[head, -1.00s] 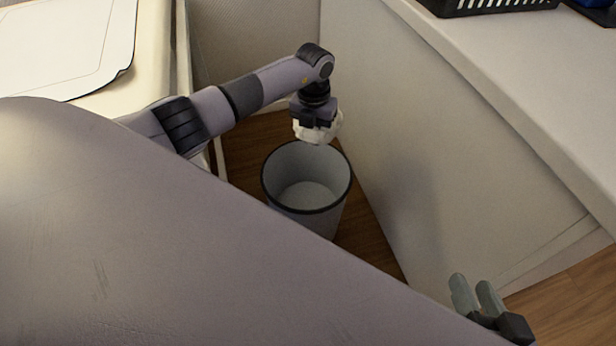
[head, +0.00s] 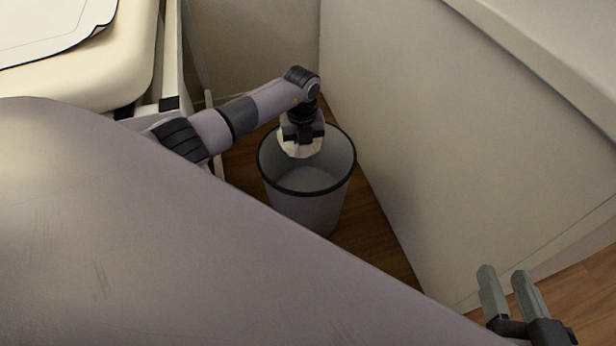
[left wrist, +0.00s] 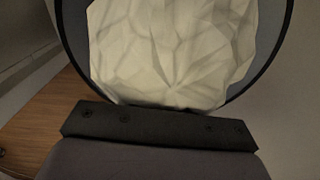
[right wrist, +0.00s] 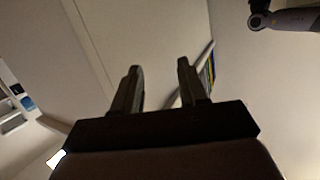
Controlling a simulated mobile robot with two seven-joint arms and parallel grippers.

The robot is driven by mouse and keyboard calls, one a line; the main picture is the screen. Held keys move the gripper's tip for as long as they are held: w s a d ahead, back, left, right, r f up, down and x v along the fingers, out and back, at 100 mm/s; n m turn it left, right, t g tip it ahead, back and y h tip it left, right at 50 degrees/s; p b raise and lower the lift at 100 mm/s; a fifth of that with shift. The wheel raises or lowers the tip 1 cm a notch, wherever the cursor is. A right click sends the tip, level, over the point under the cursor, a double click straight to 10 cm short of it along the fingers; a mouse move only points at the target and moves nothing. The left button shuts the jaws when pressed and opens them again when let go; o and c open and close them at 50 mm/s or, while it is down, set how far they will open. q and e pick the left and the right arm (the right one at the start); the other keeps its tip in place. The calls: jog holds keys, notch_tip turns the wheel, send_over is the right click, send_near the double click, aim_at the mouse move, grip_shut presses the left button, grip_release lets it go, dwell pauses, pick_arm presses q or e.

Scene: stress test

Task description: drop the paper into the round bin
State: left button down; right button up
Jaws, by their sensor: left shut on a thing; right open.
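The paper is a white crumpled ball (head: 299,149) held in my left gripper (head: 301,140). In the left wrist view the paper (left wrist: 172,50) fills the space beyond the gripper's dark body, and the fingers are hidden. The round bin (head: 312,210) is grey with a dark rim and stands on the floor. In the head view the paper overlaps the bin's opening near its far left side. The bin's rim (left wrist: 272,65) curves around behind the paper in the left wrist view. My right gripper (head: 509,273) is open and empty at the lower right; its two fingers (right wrist: 157,75) stand apart.
A pale panel (head: 420,150) stands to the right of the bin. A cream table edge (head: 120,75) with a sheet on it lies at the upper left. Wooden floor (head: 375,245) shows around the bin. A large part of my own body covers the lower left.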

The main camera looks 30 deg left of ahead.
pick_arm(q)
jog(key=shift+f, duration=0.55)
pick_arm(e)
jog(key=shift+s+d+r, duration=0.1)
jog(key=shift+d, duration=0.2)
pick_arm(q)
jog(key=c, duration=1)
grip_release()
jog(key=shift+c, duration=0.2)
jog(key=shift+r, duration=0.1)
pick_arm(e)
jog(key=shift+r, duration=0.1)
pick_arm(q)
jog(key=shift+r, duration=0.3)
notch_tip(320, 180, up, 5)
jog(key=p, duration=0.5)
jog(key=shift+f, duration=0.1)
jog(key=shift+r+p, duration=0.75)
jog(key=shift+r, duration=0.05)
pick_arm(e)
jog(key=shift+w+a+m+g+y, duration=0.2)
jog(key=shift+a+m+g, duration=0.3)
jog(key=shift+a, duration=0.3)
jog(key=shift+w+a+m+g+y, duration=0.2)
jog(key=shift+a+m+g, duration=0.1)
jog(key=shift+a+g, duration=0.4)
